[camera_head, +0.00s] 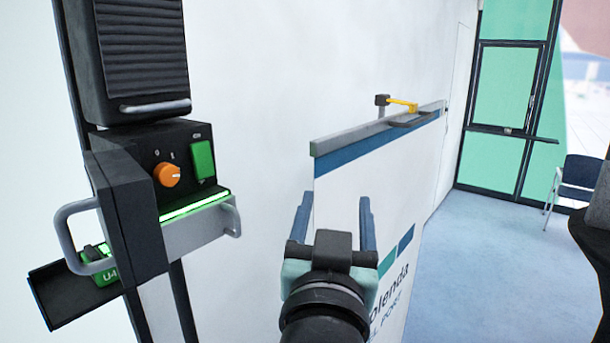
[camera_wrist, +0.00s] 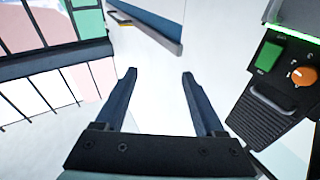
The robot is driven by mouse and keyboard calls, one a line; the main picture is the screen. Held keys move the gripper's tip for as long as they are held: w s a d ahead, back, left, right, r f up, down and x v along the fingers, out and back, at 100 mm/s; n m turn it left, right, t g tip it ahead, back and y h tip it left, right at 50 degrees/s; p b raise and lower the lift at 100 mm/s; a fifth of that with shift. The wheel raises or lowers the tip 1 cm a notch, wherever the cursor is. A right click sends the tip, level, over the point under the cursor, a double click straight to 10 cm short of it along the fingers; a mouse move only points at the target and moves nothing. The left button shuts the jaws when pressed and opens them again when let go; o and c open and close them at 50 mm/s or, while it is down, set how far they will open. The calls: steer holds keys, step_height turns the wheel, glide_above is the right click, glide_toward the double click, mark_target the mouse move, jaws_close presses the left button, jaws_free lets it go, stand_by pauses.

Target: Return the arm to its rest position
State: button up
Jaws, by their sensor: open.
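My gripper (camera_head: 334,212) is in the lower middle of the head view, with its two blue-grey fingers apart and nothing between them. It is held in the air in front of the white wall and the counter panel. In the wrist view my gripper (camera_wrist: 160,85) also shows open and empty, with pale wall beyond the fingertips. My arm runs down out of the bottom of the head view.
A black wall unit (camera_head: 130,155) with an orange knob (camera_head: 167,175), green switch (camera_head: 202,160) and grey handle stands at left. A counter (camera_head: 375,132) bears a yellow-armed device (camera_head: 400,104). A chair (camera_head: 578,185) stands far right; blue floor (camera_head: 480,250) between is clear.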

steer(key=a+f+n+g+y, duration=0.2)
steer(key=a+f+y, duration=0.1)
steer(key=f, duration=0.3)
steer(key=s+r+t+b, duration=0.9)
steer(key=s+r+b, duration=0.1)
steer(key=s+r, duration=0.3)
steer(key=shift+s+a+r+t+b, duration=0.2)
steer(key=shift+s+r+t+b, duration=0.2)
steer(key=shift+r, duration=0.4)
